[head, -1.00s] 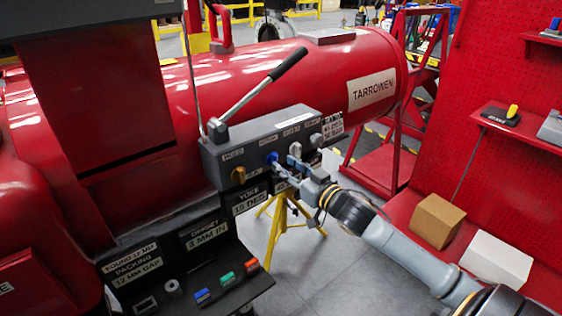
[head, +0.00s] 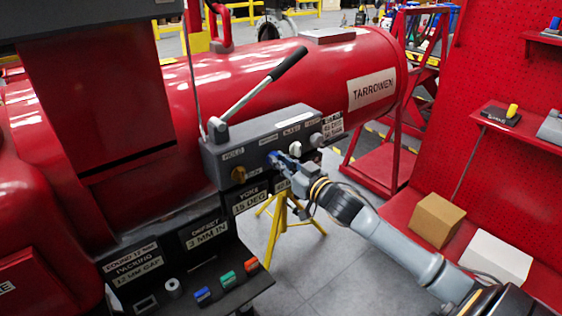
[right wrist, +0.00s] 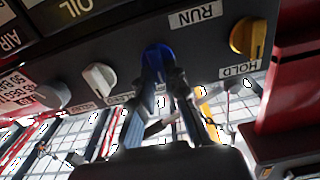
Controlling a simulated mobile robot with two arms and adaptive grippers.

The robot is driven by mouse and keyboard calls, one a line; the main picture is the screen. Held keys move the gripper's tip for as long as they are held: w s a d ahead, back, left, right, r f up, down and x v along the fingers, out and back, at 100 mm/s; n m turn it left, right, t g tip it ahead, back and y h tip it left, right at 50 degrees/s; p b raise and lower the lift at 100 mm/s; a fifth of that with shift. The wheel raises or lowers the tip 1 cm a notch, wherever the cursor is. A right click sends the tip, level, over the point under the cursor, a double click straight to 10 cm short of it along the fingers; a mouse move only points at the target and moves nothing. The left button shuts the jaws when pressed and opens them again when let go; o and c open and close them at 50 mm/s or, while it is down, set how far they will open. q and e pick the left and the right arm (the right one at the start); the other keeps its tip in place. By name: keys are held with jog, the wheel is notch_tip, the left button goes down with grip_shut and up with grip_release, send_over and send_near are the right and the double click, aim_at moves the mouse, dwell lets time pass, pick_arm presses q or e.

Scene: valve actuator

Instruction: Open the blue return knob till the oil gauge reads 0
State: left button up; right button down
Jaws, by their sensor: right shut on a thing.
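The blue return knob (head: 272,157) sits on the front of the dark grey control box, between the yellow knob and the white knob. In the right wrist view the blue knob (right wrist: 156,60) stands out from the panel, under the RUN side of the labels. My right gripper (head: 279,161) is shut on it, and in the wrist view its fingertips (right wrist: 163,82) lie on both sides of the knob's lower part. An OIL label (right wrist: 76,9) shows at the top of the wrist view, but no gauge face is visible. My left gripper is out of view.
A yellow knob (head: 238,175) is left of the blue one; a white knob (head: 295,149) and a grey knob (head: 316,139) are to the right. A long lever (head: 262,86) rises from the box. A yellow stand (head: 280,225) is below.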

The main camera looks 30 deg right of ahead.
jog(key=shift+n, duration=0.3)
jog(key=shift+a+f+n+p, duration=0.2)
jog(key=shift+n+p, duration=0.55)
jog(key=shift+n, duration=2.05)
jog(key=shift+a+f+n+p, duration=0.15)
jog(key=shift+n+p, duration=0.6)
jog(key=shift+n, duration=2.05)
jog(key=shift+a+f+n+p, duration=0.2)
jog(key=shift+n+p, duration=0.55)
jog(key=shift+n, duration=2.05)
jog(key=c, duration=1.4)
grip_release()
jog(key=shift+o, duration=0.2)
jog(key=shift+s, duration=0.1)
